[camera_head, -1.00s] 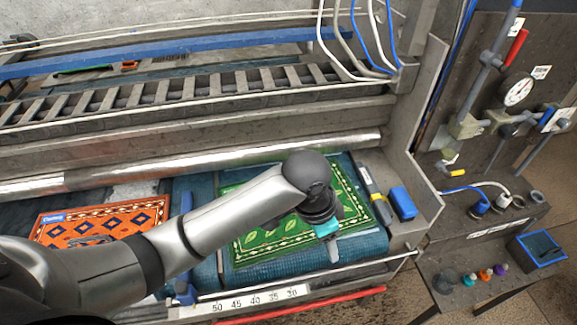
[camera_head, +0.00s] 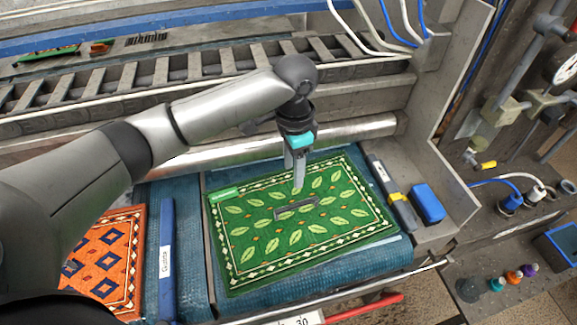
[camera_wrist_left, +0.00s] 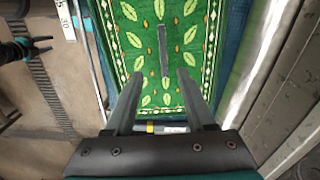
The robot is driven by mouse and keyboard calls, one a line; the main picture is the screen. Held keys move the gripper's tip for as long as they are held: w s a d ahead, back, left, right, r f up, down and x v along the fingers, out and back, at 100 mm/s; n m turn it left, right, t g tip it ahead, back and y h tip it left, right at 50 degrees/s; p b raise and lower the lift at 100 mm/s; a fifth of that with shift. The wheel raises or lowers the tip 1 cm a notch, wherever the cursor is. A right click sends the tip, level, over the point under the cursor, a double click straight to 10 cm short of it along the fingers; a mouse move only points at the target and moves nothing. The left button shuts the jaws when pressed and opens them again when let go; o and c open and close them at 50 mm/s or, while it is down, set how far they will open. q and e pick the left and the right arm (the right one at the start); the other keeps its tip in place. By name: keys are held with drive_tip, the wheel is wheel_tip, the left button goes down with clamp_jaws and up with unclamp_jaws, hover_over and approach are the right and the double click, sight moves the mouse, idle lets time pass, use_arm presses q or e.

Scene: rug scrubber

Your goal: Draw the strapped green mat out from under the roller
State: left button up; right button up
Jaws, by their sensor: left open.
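The green leaf-patterned mat (camera_head: 340,225) lies flat on the blue belt, in front of the shiny metal roller (camera_head: 350,132). Its far border shows close to the roller. A grey strap (camera_head: 296,208) lies across the mat's middle; it also shows in the left wrist view (camera_wrist_left: 163,50). My left gripper (camera_head: 299,185) points down over the far half of the mat, short of the strap. In the left wrist view its two fingers (camera_wrist_left: 158,88) are spread with nothing between them. A dark gripper with teal parts, seemingly my right one (camera_wrist_left: 48,45), shows small at that view's left edge.
An orange patterned mat (camera_head: 126,245) lies left, partly hidden by my arm, beside a blue bar (camera_head: 167,240). A blue block (camera_head: 428,203) and a grey-yellow tool (camera_head: 395,195) sit right of the green mat. A metal rail runs along the front.

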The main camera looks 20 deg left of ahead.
sight(292, 206)
use_arm(q)
drive_tip(key=shift+w+a+f, duration=0.2)
drive_tip(key=shift+w+f, duration=0.05)
drive_tip(key=shift+f, duration=0.2)
use_arm(e)
drive_tip(key=shift+s+f, duration=0.4)
drive_tip(key=shift+f, duration=0.15)
drive_tip(key=shift+w, duration=0.15)
use_arm(q)
drive_tip(key=shift+f, duration=0.1)
use_arm(e)
drive_tip(key=shift+w, duration=0.15)
use_arm(q)
wheel_tip(292, 206, down, 15)
drive_tip(key=shift+f+b, duration=0.1)
drive_tip(key=shift+b, duration=1)
use_arm(e)
drive_tip(key=shift+w+a+f, duration=0.1)
drive_tip(key=shift+a+f, duration=0.05)
drive_tip(key=shift+f, duration=0.7)
use_arm(q)
clamp_jaws()
